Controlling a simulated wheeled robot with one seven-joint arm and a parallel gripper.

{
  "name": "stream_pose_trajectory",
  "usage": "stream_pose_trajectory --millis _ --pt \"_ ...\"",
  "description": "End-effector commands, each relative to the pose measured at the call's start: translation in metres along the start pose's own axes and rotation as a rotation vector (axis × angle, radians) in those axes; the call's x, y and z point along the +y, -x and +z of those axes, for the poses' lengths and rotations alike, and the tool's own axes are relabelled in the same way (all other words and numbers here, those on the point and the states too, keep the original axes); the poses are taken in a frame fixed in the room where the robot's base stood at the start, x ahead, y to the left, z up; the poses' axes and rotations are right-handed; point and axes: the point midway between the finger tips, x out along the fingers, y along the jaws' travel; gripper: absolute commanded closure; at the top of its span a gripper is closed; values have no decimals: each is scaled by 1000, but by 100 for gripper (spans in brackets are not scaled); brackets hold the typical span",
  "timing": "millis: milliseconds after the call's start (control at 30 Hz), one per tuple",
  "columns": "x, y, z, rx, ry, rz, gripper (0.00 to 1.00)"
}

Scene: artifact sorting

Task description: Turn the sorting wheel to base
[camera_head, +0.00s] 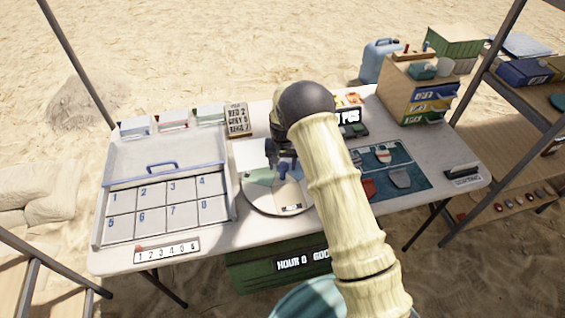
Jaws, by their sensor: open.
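The sorting wheel (262,203) is a round, pale disc lying on the table, divided into sectors. One sector is green, and a small dark-printed label sits near its front edge. My arm crosses over its right side and hides part of it. My gripper (283,167), dark blue, is open just above the back part of the wheel. The arm's dark joint hides much of the gripper, and I cannot tell whether the fingers touch the wheel.
A tray with numbered compartments (183,207) stands left of the wheel. A blue mat (412,182) with several pieces lies to the right. A small sign (237,120) stands behind the wheel. A wooden drawer unit (400,95) is at the back right. The white table's (215,242) front strip is mostly clear.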

Motion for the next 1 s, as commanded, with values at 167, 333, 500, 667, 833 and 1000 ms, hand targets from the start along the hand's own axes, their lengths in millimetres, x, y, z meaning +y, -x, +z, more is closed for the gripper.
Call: stream_pose_trajectory --millis 167,333,500,667,833,1000 --pt "0 0 0 0 0 0 47" --pt "0 0 0 0 0 0 80" --pt "0 1 0 0 1 0 100" --pt "-2 1 0 0 11 -1 100" --pt "-4 1 1 1 54 -1 100" --pt "-10 0 2 1 142 -1 100"
